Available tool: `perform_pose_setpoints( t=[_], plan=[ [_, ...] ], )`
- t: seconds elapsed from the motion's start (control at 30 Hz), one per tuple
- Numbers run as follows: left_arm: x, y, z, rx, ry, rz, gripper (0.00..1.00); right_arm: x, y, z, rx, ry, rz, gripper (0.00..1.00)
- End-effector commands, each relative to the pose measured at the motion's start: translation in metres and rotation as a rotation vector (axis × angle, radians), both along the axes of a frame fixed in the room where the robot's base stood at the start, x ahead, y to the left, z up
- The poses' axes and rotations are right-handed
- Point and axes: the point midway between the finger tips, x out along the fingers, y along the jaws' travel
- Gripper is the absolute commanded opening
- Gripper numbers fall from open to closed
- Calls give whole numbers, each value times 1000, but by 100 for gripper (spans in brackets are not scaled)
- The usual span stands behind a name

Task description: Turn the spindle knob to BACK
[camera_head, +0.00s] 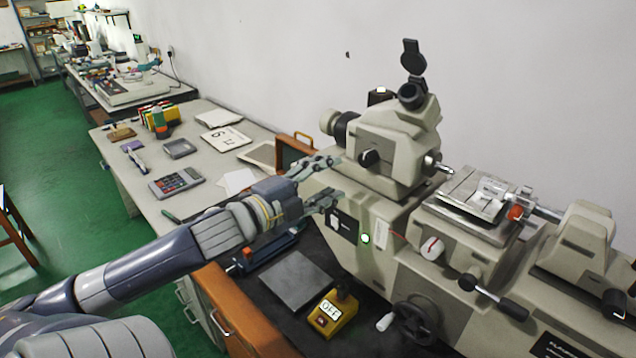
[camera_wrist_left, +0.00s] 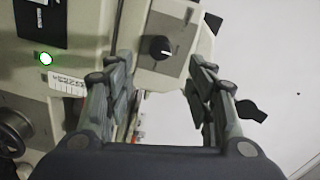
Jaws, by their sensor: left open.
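The spindle knob (camera_head: 369,158) is a black round knob on the side of the beige headstock. In the left wrist view the knob (camera_wrist_left: 159,48) sits on a grey plate, with a white mark pointing to the right of that picture. The markings on the plate are too small to read. My left gripper (camera_head: 330,182) is open and empty beside the headstock, to the left of the knob in the head view. In the left wrist view the knob shows between the fingers of this gripper (camera_wrist_left: 155,68), beyond the tips and apart from them. My right gripper is not in view.
A green lamp (camera_head: 365,239) and a small label are below the knob on the machine front. A yellow box with an OFF sign (camera_head: 326,311) and a handwheel (camera_head: 412,320) stand low in front. The bench (camera_head: 200,195) at left holds a calculator (camera_head: 175,182) and papers.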

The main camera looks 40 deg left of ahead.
Motion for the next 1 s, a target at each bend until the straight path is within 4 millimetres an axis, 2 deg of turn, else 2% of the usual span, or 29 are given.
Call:
perform_pose_setpoints(
  t=[0.3, 1.0],
  plan=[
    [-18, 2, 0, 0, 1, 2, 50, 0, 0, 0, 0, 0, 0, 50],
    [-19, 2, 1, 1, 0, 1, 50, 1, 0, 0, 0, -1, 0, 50]
  ],
)
